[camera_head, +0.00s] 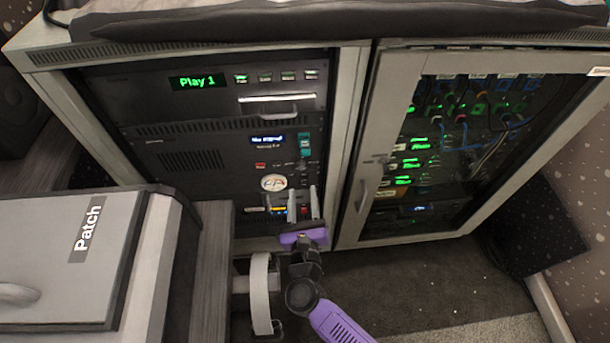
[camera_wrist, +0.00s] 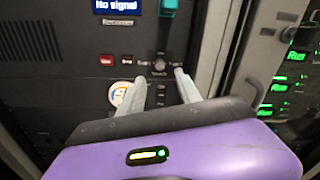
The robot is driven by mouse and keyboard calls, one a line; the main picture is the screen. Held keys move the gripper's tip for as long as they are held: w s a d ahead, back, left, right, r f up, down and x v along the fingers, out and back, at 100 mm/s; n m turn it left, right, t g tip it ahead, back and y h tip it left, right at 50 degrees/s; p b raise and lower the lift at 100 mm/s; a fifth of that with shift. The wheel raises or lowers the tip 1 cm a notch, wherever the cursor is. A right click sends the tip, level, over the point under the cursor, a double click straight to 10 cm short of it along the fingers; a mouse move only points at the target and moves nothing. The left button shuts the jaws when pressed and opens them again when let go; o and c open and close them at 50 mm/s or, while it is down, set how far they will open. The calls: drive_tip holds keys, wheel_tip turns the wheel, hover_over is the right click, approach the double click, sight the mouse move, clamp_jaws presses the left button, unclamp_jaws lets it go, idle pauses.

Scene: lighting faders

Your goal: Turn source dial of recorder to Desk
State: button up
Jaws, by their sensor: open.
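The recorder (camera_head: 215,165) is a dark rack unit in the left bay of the cabinet. Its small blue display (camera_wrist: 121,6) reads "No signal" in the wrist view. A small round dark dial (camera_wrist: 160,66) with tiny labels around it sits on its panel, right of the red button (camera_wrist: 106,60). The labels are too small to read surely, so the dial's setting cannot be told. My gripper (camera_head: 303,195) is in front of the recorder's lower right part. In the wrist view its two grey fingers (camera_wrist: 158,82) are apart and empty, one on each side below the dial.
A "Play 1" unit (camera_head: 205,95) with a handle is above the recorder. A glass-doored rack (camera_head: 372,150) stands to the right. A grey "Patch" case (camera_head: 65,270) is at the left front. A teal switch (camera_wrist: 168,7) is above the dial, and a round meter (camera_head: 273,183) lies left of my fingers.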

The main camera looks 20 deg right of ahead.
sight(301, 169)
drive_tip(key=shift+b+x, duration=0.55)
drive_tip(key=shift+x, duration=3.45)
drive_tip(key=shift+c, duration=0.2)
clamp_jaws()
